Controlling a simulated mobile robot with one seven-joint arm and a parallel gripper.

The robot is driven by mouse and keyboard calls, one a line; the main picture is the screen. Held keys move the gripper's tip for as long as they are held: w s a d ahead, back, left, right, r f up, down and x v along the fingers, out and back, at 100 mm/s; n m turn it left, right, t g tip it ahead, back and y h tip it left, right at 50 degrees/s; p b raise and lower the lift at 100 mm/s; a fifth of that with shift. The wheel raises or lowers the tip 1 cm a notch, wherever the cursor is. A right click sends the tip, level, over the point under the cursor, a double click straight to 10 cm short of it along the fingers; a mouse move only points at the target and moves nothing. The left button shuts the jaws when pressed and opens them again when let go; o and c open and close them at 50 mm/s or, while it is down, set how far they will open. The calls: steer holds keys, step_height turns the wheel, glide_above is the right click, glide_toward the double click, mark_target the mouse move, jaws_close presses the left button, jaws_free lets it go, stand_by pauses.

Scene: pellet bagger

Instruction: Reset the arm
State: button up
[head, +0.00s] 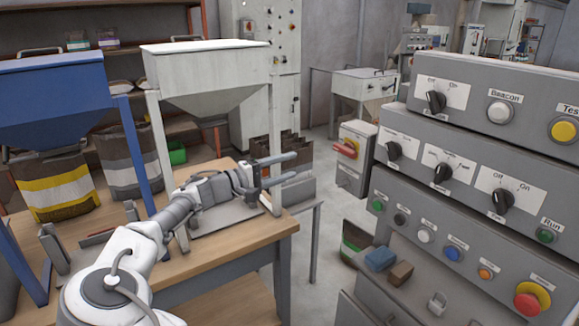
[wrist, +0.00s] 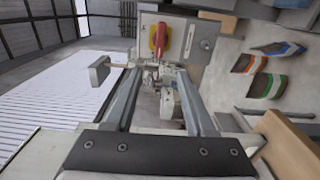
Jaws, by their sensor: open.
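My arm reaches from the bottom left of the head view out over the wooden bench (head: 225,262). My gripper (head: 287,167) is at its end, in front of the white hopper (head: 206,60) and pointing right. Its two fingers are apart with nothing between them. In the wrist view my gripper (wrist: 160,95) also shows open and empty. Beyond the fingers there is a grey box with a red handle on a yellow plate (wrist: 159,38). That switch box (head: 350,155) stands right of the gripper in the head view, clear of the fingers.
A grey control panel (head: 470,150) with knobs and buttons fills the right side. A blue hopper (head: 52,95) and a yellow-striped bag (head: 55,188) are at the left. Blue and brown blocks (head: 381,258) lie on the panel's lower ledge. Open floor shows between bench and panel.

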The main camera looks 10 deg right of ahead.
steer(key=s+d+f+m+g+y+p, duration=0.1)
steer(key=s+d+f+m+g+y, duration=0.2)
steer(key=s+d, duration=0.35)
steer(key=s+d+f+m+g+y+p, duration=0.1)
steer(key=s+d+f+m+g+y, duration=0.15)
steer(key=s+d+f+y, duration=0.3)
steer(key=s+a+r+t+y+p, duration=0.1)
steer(key=s+a+r, duration=0.3)
steer(key=s, duration=0.4)
steer(key=s+a+r+n+t+y+p, duration=0.1)
steer(key=s+a+r+y, duration=0.3)
steer(key=s, duration=0.5)
steer(key=s+a+r+t+y+p, duration=0.1)
steer(key=s+a+r+t+y, duration=0.2)
steer(key=s, duration=0.6)
steer(key=shift+s+a+r, duration=0.15)
steer(key=shift+a+r, duration=1.2)
steer(key=shift+r, duration=0.45)
steer(key=shift+y, duration=0.25)
